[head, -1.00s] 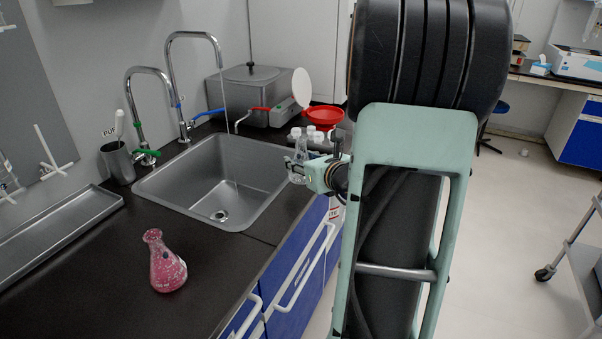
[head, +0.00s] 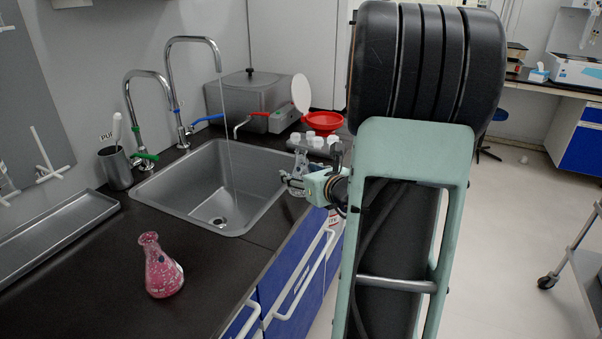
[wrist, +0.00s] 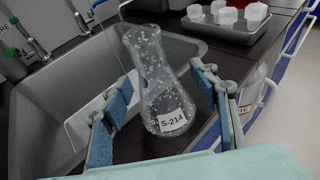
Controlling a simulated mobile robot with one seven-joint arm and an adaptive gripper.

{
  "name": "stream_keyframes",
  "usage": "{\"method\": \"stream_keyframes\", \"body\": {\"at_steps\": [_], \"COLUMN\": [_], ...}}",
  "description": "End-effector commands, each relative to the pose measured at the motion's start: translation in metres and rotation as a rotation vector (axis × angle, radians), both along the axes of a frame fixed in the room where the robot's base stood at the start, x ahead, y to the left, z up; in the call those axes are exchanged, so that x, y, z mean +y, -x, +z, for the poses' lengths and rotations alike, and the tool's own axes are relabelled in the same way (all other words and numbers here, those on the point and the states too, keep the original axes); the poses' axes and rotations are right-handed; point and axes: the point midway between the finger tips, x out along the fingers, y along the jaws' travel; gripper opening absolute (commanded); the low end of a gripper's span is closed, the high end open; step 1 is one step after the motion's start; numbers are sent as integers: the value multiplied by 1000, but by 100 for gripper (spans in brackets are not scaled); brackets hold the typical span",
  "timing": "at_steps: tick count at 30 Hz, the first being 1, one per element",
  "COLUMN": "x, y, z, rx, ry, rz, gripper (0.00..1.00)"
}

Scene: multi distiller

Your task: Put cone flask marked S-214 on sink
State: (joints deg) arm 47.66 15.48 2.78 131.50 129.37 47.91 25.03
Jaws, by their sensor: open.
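The clear cone flask marked S-214 (wrist: 150,72) stands between my gripper's fingers in the wrist view, its label facing the camera. It also shows in the head view (head: 299,172) at the right side of the sink (head: 262,205). My gripper (wrist: 162,98) is open, with a blue-padded finger on each side of the flask. I cannot tell whether a pad touches the glass. The flask's base looks to be at the counter strip beside the basin, partly hidden by my gripper. In the head view my gripper (head: 312,186) comes in from the right.
A pink speckled flask (head: 160,270) stands on the dark counter at front left. Several white-capped containers (head: 316,141) sit on a tray behind the gripper, near a red bowl (head: 323,121). Two taps (head: 172,90) rise behind the sink; water runs into it.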

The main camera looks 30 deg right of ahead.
Motion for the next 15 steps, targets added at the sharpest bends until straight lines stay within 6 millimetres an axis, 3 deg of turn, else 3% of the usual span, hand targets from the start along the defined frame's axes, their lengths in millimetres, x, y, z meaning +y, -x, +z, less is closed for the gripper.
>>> {"method": "stream_keyframes", "body": {"at_steps": [5, 15], "x": [0, 9], "y": [8, 76], "z": [6, 29], "rx": [0, -1], "ry": [1, 1], "rz": [-3, -4], "gripper": [55, 55]}}
